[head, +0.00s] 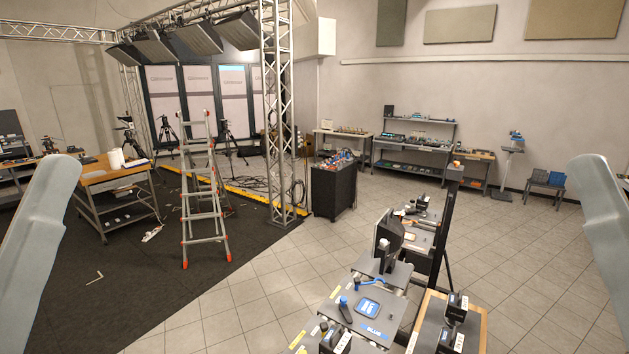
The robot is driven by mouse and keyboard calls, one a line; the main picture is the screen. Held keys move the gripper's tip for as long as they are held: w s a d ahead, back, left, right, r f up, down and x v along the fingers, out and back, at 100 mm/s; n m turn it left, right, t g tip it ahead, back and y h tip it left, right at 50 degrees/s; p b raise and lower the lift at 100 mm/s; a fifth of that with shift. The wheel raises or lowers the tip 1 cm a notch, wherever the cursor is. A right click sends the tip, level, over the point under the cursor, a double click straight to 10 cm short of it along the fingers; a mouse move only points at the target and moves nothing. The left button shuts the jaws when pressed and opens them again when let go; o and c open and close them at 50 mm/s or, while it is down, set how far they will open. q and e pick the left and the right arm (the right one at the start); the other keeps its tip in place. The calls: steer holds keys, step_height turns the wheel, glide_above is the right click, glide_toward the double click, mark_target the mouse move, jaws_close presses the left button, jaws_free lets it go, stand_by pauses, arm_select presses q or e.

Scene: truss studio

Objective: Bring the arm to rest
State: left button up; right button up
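Two grey links of my own arms show at the far left and far right edges of the head view. Both are raised and stand clear of the tables and of everything else in the picture. Neither of my grippers is in the picture, so I cannot see their fingers or whether they hold anything.
A grey work table (390,283) with small devices stands at the lower middle, beside a wooden-topped table (477,322). A stepladder (203,200) stands on the dark carpet, left of a truss post (278,120) and a black cabinet (333,190).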

step_height(320, 180, down, 31)
steer(key=b, duration=3.1)
